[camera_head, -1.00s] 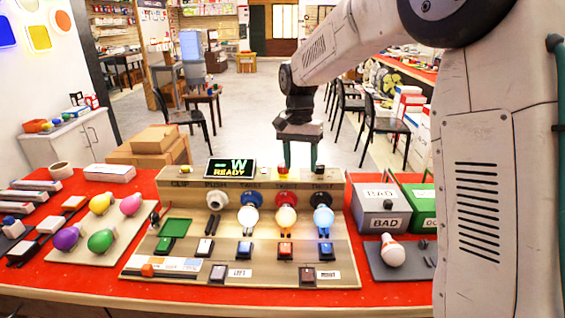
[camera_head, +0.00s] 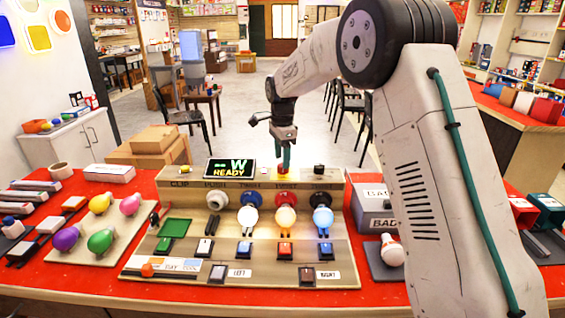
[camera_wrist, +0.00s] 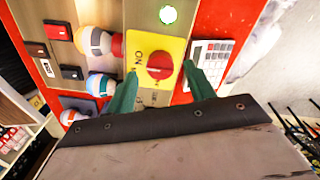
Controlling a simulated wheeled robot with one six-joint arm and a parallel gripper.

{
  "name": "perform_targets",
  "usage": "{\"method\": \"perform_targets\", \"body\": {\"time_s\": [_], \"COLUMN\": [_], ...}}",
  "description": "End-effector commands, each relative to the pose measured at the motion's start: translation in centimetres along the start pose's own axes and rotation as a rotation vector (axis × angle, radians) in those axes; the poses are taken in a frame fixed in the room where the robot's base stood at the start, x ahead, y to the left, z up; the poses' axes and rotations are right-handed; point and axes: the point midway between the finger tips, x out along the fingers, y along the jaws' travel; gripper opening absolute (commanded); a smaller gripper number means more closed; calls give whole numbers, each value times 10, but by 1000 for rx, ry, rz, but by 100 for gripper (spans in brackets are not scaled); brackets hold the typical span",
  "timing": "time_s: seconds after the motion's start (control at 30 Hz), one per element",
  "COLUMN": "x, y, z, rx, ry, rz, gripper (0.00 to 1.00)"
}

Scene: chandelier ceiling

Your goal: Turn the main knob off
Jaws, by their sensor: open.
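The main knob (camera_wrist: 160,66) is a round red knob on a yellow plate (camera_wrist: 142,45) marked ON in the wrist view. In the head view it is a small red shape (camera_head: 283,170) on the top rear ledge of the beige console, partly hidden by my gripper (camera_head: 284,158). My gripper has two green fingers and points down over the knob. In the wrist view the fingers of my gripper (camera_wrist: 159,72) are apart, one on each side of the knob. I cannot tell whether they touch it.
A READY display (camera_head: 231,169) stands left of the knob. Several lit bulbs, one of them white on a blue socket (camera_head: 248,216), fill the console front. A grey BAD bin (camera_head: 372,213) stands to the right. In the wrist view a white keypad-like thing (camera_wrist: 212,56) lies close to the right finger.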

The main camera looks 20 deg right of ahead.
Motion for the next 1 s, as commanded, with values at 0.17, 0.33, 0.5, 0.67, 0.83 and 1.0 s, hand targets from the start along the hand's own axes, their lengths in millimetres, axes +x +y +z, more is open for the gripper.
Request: {"method": "perform_targets", "body": {"time_s": [0.17,0.33,0.5,0.67,0.83,1.0], "x": [19,24,24,24,24,24], "y": [0,0,0,0,0,0], "z": [0,1,1,0,0,0], "rx": [-1,-2,-2,-2,-4,-31], "ry": [0,0,0,0,0,0], "rz": [0,0,0,0,0,0], "gripper": [54,54,54,10,10,10]}}
